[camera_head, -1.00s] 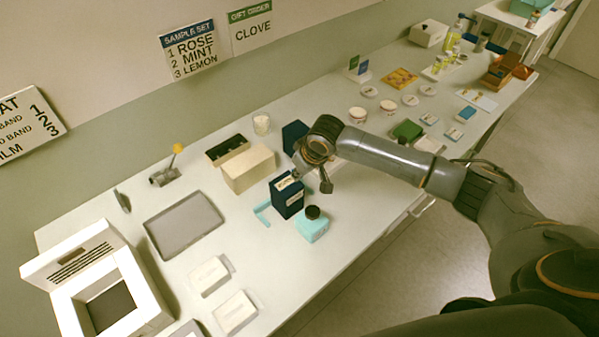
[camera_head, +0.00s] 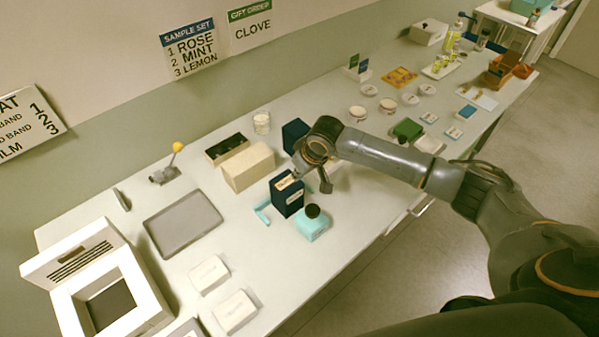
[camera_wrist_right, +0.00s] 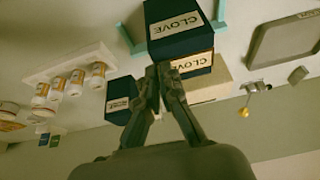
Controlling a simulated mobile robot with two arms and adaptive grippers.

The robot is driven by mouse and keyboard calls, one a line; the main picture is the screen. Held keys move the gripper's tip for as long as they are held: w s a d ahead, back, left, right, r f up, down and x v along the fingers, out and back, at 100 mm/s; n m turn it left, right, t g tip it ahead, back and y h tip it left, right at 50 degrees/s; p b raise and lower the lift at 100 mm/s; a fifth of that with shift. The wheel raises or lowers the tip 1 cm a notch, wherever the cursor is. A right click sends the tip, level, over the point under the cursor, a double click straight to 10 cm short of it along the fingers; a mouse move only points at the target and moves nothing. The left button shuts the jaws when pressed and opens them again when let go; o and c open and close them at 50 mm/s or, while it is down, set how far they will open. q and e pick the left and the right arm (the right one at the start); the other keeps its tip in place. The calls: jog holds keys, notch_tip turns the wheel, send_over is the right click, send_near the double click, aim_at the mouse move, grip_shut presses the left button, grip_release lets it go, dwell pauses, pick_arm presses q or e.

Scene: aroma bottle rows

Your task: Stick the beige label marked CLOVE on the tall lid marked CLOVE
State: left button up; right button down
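The tall dark blue lid marked CLOVE (camera_head: 287,205) stands upright on the table, left of my right gripper in the head view. In the right wrist view the lid (camera_wrist_right: 155,47) shows its pale CLOVE plate on the near side. The beige label marked CLOVE (camera_head: 285,182) is at the lid's top; it also shows in the wrist view (camera_wrist_right: 194,62). My right gripper (camera_wrist_right: 160,66) has its fingertips close together at one end of this label, and it appears shut on it. Whether the label lies fully flat is unclear. My left gripper is out of view.
A teal block with a black cap (camera_head: 312,225) stands just in front of the lid, and a teal bracket (camera_head: 262,212) lies beside it. A cream box (camera_head: 249,167) and another dark blue box (camera_head: 294,133) stand behind. A grey tray (camera_head: 183,226) lies to the left.

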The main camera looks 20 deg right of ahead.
jog(key=shift+s+f, duration=0.1)
jog(key=shift+f, duration=0.05)
jog(key=c, duration=1.4)
grip_release()
jog(key=shift+c, duration=0.2)
jog(key=shift+r+p, duration=1.1)
jog(key=shift+r, duration=3)
